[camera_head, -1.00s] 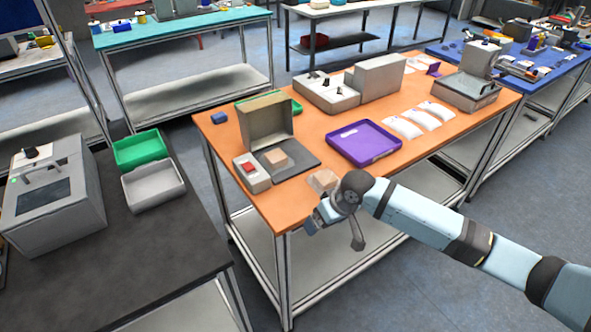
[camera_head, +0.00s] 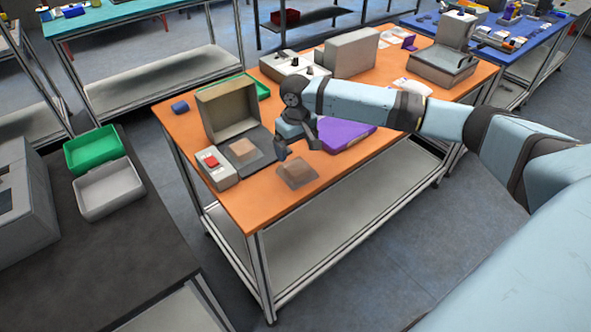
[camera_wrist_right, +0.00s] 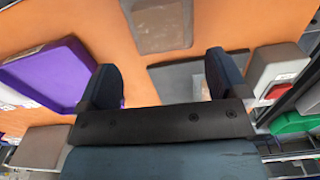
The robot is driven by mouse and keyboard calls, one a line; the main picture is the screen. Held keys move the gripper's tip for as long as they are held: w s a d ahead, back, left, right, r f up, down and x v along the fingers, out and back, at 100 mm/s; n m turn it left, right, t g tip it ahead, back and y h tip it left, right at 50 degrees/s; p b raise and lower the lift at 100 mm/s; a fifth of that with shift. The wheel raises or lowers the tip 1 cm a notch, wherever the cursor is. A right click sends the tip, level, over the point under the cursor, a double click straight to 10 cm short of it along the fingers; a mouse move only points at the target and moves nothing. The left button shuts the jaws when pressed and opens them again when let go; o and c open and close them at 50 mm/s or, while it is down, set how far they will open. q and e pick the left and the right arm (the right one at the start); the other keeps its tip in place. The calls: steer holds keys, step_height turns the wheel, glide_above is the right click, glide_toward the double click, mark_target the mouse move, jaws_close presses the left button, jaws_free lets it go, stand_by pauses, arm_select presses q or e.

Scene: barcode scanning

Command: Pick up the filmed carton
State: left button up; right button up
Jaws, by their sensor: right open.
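A brown carton with a translucent, glossy film look (camera_head: 297,173) lies flat on the orange table (camera_head: 262,210) near its front left edge. It also shows in the right wrist view (camera_wrist_right: 160,24), at the top, beyond my fingertips. My right gripper (camera_head: 298,149) is open and empty, just behind and above this carton in the head view, apart from it. In the right wrist view its two dark fingers (camera_wrist_right: 162,80) stand wide apart. A second carton (camera_head: 241,152), plain tan, rests on a dark grey plate behind and left. My left gripper is not in view.
An open-lidded beige device (camera_head: 228,108) and a box with a red button (camera_head: 216,166) stand left of the carton. A purple tray (camera_head: 345,134) lies to the right, partly hidden by my arm. Green (camera_head: 94,149) and grey bins sit on the dark table.

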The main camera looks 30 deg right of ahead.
mark_target(297, 167)
step_height(297, 167, down, 2)
steer(key=shift+f, duration=0.2)
steer(key=shift+s+f, duration=0.2)
steer(key=shift+f, duration=2.55)
steer(key=c, duration=1.1)
